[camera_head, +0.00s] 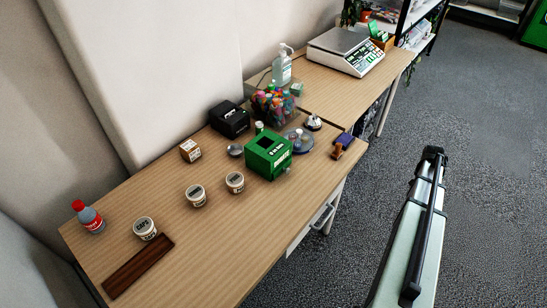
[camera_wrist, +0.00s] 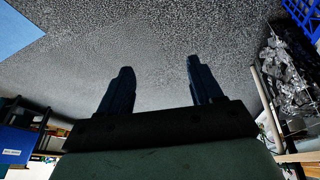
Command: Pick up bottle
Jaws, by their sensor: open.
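The bottle (camera_head: 90,217) stands upright at the far left end of the wooden table (camera_head: 150,190) in the head view. It has a red cap, a grey body and a red label. My arm shows at the lower right of the head view, off the table and well away from the bottle. In the wrist view, my gripper (camera_wrist: 158,85) is open, with its two dark fingers apart and nothing between them. The bottle is not in the wrist view.
Near the bottle are a labelled tub (camera_head: 145,228) and a dark wooden board (camera_head: 138,266). Two more tubs, a small box (camera_head: 189,150), a black device (camera_head: 229,119) and a green box (camera_head: 268,155) stand farther right. Carpeted floor lies right of the table.

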